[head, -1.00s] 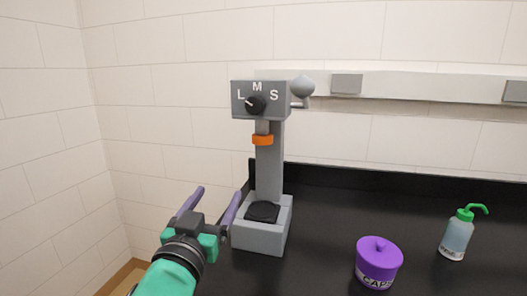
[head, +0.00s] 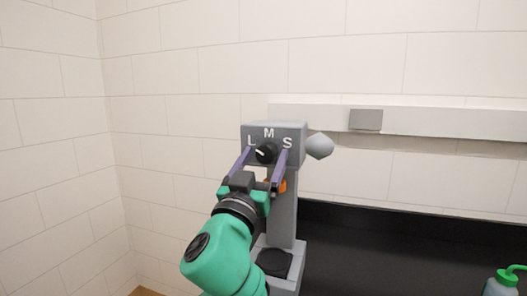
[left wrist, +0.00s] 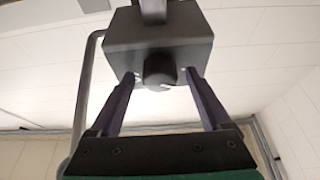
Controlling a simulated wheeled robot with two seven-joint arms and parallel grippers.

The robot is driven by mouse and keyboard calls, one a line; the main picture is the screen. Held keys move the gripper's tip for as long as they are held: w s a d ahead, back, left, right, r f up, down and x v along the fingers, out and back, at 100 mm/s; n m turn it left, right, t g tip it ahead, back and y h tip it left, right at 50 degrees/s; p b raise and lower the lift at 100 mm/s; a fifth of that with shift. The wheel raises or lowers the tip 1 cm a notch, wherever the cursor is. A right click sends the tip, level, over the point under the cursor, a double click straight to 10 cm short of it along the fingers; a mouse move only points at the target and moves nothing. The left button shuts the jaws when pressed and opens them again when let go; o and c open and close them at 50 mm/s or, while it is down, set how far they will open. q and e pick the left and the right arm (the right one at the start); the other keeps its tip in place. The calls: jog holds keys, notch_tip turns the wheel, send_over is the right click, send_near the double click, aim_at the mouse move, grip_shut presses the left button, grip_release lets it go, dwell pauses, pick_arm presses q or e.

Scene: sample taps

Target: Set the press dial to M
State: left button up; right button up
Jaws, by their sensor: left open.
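The grey press (head: 284,215) stands upright on the black bench, with the letters L, M and S on the front of its head. The black dial (head: 266,153) sits below the M, and its white mark points up and left toward L. My left gripper (head: 264,153) is open, its purple fingers on either side of the dial. In the left wrist view the dial (left wrist: 158,74) lies between the finger ends, with a gap on each side. Whether the fingers touch the press face I cannot tell. My right gripper is not in view.
A grey ball-ended lever (head: 319,146) sticks out at the right of the press head. An orange collar on the press is partly hidden behind my gripper. A wash bottle (head: 503,283) with a green top stands at the lower right. The bench (head: 400,245) between is clear.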

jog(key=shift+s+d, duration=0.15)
pick_arm(q)
jog(key=shift+w, duration=0.1)
jog(key=shift+c, duration=0.9)
grip_shut()
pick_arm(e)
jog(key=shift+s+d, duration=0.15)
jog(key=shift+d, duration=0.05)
